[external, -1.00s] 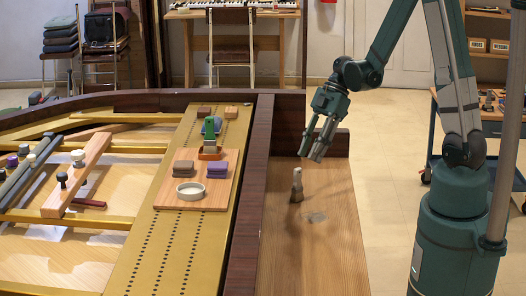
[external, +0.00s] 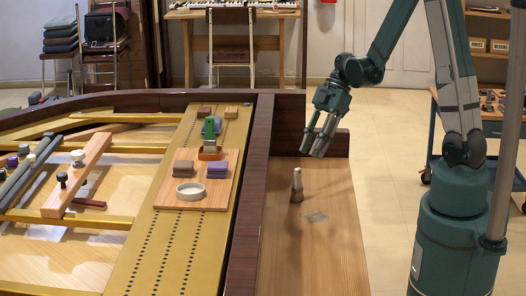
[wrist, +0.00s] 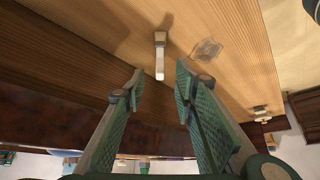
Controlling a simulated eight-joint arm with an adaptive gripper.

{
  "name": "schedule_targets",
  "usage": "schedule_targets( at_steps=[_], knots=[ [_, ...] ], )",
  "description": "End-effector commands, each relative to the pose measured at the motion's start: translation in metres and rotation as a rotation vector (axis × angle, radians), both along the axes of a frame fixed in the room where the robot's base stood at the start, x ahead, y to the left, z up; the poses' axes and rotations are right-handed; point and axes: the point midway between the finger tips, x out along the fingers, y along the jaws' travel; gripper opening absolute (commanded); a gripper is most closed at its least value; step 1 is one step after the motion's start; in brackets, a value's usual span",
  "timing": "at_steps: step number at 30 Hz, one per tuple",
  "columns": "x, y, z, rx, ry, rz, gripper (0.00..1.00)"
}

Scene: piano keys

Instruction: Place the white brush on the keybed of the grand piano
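The white brush (external: 297,186) stands upright on the wooden keybed (external: 330,262), with its pale end up. In the wrist view the brush (wrist: 160,54) rises from the keybed (wrist: 100,22) ahead of the fingertips. My gripper (external: 315,150) is above the keybed, higher than the brush and to its upper right in the external view. Its two fingers are apart with nothing between them; the wrist view shows the open gripper (wrist: 160,72) clear of the brush.
A translucent square patch (external: 316,217) lies on the keybed near the brush. A dark raised rim (external: 250,200) separates the keybed from the gold frame (external: 150,245). A wooden board (external: 219,199) there holds a white dish (external: 190,191) and blocks. The front keybed is clear.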

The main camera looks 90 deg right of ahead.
Motion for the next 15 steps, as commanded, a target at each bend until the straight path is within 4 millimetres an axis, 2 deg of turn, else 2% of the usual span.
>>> schedule_targets(
  at_steps=[8, 15],
  knots=[
    [0.006, 0.011, 0.007, -0.004, 0.018, -0.019, 0.28],
    [0.021, 0.042, 0.029, -0.021, 0.07, -0.08, 0.28]
  ],
)
